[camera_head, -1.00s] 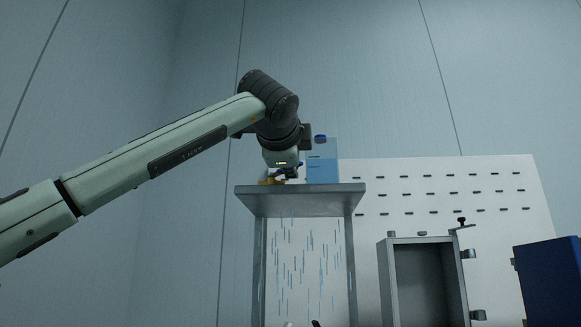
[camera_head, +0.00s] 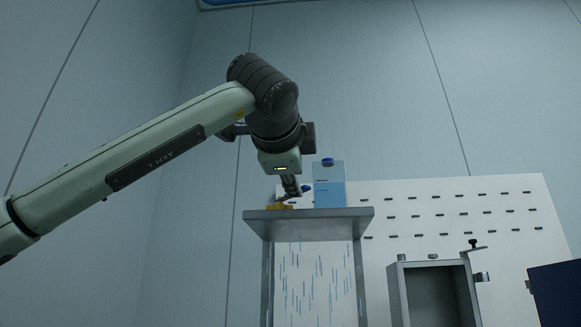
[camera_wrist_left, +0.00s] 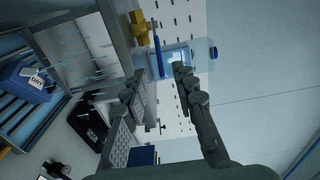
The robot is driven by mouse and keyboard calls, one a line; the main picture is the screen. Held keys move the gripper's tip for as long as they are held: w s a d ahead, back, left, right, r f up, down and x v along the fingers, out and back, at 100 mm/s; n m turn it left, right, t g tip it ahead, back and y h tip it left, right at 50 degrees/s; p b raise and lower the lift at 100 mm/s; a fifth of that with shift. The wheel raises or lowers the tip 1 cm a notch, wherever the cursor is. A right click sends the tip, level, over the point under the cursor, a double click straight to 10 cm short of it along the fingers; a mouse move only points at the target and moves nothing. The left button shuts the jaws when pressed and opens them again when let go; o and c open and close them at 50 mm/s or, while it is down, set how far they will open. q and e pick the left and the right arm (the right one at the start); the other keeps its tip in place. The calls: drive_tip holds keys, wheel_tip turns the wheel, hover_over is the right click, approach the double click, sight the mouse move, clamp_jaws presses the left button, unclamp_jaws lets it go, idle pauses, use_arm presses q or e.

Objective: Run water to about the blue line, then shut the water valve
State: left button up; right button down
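A clear tank (camera_head: 328,184) with a blue cap stands on a raised shelf, about half full of blue water; it also shows in the left wrist view (camera_wrist_left: 195,55). I cannot make out a separate blue line on it. The yellow valve (camera_head: 283,206) sits left of the tank; in the left wrist view its yellow body (camera_wrist_left: 140,27) has a long blue handle (camera_wrist_left: 160,50). My left gripper (camera_head: 292,190) is just above the valve. In the left wrist view its fingers (camera_wrist_left: 155,84) are apart with nothing gripped, near the handle's end. My right gripper is not in view.
Blue streaks, like falling water, show below the shelf (camera_head: 308,215). A grey open-fronted cabinet (camera_head: 395,290) and a dark blue panel (camera_head: 555,295) stand right, before a white pegboard (camera_head: 450,220). A blue box (camera_wrist_left: 25,82) labelled DRY shows in the wrist view.

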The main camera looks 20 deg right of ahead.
use_arm(q)
drive_tip(key=shift+v, duration=2.35)
idle(5.7)
